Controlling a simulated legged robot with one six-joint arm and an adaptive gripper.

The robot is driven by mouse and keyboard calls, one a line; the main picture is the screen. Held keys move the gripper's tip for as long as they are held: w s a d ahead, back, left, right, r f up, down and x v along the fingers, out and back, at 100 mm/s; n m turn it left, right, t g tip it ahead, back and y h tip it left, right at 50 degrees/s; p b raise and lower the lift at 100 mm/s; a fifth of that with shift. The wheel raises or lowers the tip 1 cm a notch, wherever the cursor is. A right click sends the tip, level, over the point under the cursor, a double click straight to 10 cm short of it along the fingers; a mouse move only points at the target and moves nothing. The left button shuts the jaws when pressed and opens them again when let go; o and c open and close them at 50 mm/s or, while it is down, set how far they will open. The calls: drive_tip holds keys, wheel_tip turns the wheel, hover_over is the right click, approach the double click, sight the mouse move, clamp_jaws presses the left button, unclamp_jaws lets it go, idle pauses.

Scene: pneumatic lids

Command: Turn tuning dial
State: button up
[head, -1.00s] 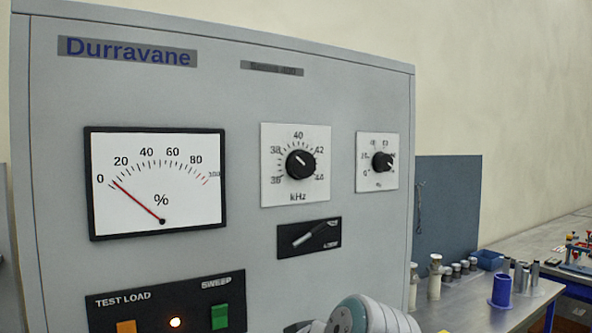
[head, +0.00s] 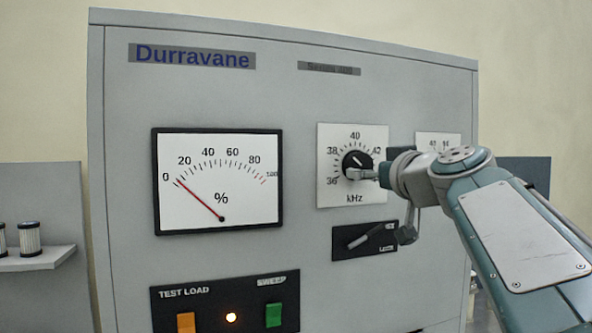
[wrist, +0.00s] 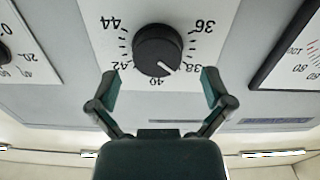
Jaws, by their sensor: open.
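The tuning dial is a black round knob (head: 356,160) on a white kHz scale plate (head: 326,195). In the wrist view the knob (wrist: 157,48) shows upside down, its white pointer mark lying between 38 and 40. My gripper (head: 362,173) is at the dial in the head view and covers part of the knob's lower right. In the wrist view my gripper (wrist: 158,75) is open, with one finger on each side of the knob and visible gaps between. Finger contact with the knob is not visible. The percent meter (head: 218,180) has its red needle near 0.
A smaller dial plate (head: 436,139) at the right is mostly hidden by my arm. A lever switch (head: 358,242) sits just below the tuning dial. The test load panel (head: 205,290) has orange and green switches and a lit lamp. A shelf (head: 40,258) stands at the left.

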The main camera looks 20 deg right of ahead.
sight(359, 166)
drive_tip(key=w, duration=0.3)
drive_tip(key=shift+w+a, duration=0.1)
drive_tip(key=shift+w, duration=0.3)
drive_tip(key=shift+w+d, duration=0.2)
drive_tip(key=shift+d, duration=0.2)
drive_tip(key=shift+a, duration=0.25)
drive_tip(key=c, duration=1.1)
